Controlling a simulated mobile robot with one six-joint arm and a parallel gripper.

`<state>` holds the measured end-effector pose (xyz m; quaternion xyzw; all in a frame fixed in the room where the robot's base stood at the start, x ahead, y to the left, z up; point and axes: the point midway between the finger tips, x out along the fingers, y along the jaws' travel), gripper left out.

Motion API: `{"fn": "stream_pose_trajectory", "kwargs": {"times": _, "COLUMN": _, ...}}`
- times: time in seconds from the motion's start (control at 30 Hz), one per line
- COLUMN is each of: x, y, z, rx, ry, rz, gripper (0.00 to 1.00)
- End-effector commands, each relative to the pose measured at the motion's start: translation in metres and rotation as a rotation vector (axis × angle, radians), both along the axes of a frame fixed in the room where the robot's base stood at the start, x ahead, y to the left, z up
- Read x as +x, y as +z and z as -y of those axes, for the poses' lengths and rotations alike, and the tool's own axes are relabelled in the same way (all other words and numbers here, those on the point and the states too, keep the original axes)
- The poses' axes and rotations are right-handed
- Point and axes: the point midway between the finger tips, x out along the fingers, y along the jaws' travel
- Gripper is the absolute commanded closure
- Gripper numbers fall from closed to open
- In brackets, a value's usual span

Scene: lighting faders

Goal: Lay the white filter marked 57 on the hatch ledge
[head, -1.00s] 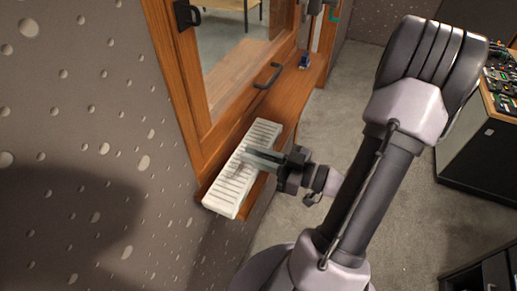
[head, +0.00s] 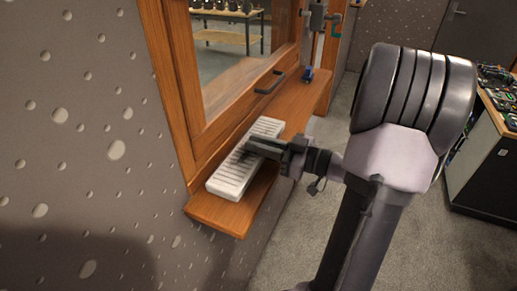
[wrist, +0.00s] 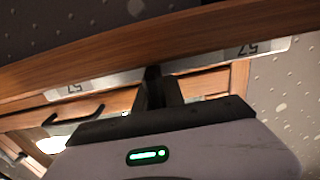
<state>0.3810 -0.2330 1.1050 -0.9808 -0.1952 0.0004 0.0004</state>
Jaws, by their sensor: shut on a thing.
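The white slatted filter (head: 236,172) is long and lies flat over the near end of the wooden hatch ledge (head: 232,216). Its printed 57 shows upside down in the wrist view on the filter's edge (wrist: 200,58). My gripper (head: 259,148) is shut on the filter's right-hand side, near its middle; the fingers (wrist: 153,84) show dark against it in the wrist view. The filter is at or just above the ledge surface; I cannot tell whether it touches. The wooden edge (wrist: 130,55) runs close alongside it in the wrist view.
The wooden hatch frame with its pane and a black handle (head: 270,82) stands just left of the ledge. A small blue object (head: 308,74) sits at the ledge's far end. Bare ledge lies between it and the filter. A counter with equipment (head: 490,125) stands at right.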

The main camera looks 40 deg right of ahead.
Motion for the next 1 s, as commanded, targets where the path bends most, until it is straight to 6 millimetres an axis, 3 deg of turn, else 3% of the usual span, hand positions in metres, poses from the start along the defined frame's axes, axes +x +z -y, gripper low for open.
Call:
{"fn": "stream_pose_trajectory", "kwargs": {"times": 0.1, "x": 0.0, "y": -0.002, "z": 0.0, "rx": 0.0, "ry": 0.0, "rz": 0.0, "gripper": 1.0}}
{"fn": "stream_pose_trajectory", "kwargs": {"times": 0.13, "x": 0.0, "y": -0.001, "z": 0.0, "rx": -0.001, "ry": 0.0, "rz": 0.0, "gripper": 0.8}}
{"fn": "stream_pose_trajectory", "kwargs": {"times": 0.2, "x": 0.0, "y": -0.001, "z": 0.0, "rx": -0.001, "ry": 0.0, "rz": 0.0, "gripper": 0.66}}
{"fn": "stream_pose_trajectory", "kwargs": {"times": 0.23, "x": 0.0, "y": -0.001, "z": 0.0, "rx": -0.001, "ry": 0.0, "rz": 0.0, "gripper": 0.64}}
{"fn": "stream_pose_trajectory", "kwargs": {"times": 0.57, "x": -0.001, "y": 0.002, "z": 0.0, "rx": -0.001, "ry": -0.001, "rz": 0.0, "gripper": 0.64}}
{"fn": "stream_pose_trajectory", "kwargs": {"times": 0.67, "x": -0.013, "y": 0.004, "z": 0.007, "rx": 0.001, "ry": -0.005, "rz": 0.0, "gripper": 0.64}}
{"fn": "stream_pose_trajectory", "kwargs": {"times": 1.0, "x": -0.087, "y": 0.005, "z": 0.037, "rx": 0.0, "ry": -0.005, "rz": 0.0, "gripper": 0.64}}
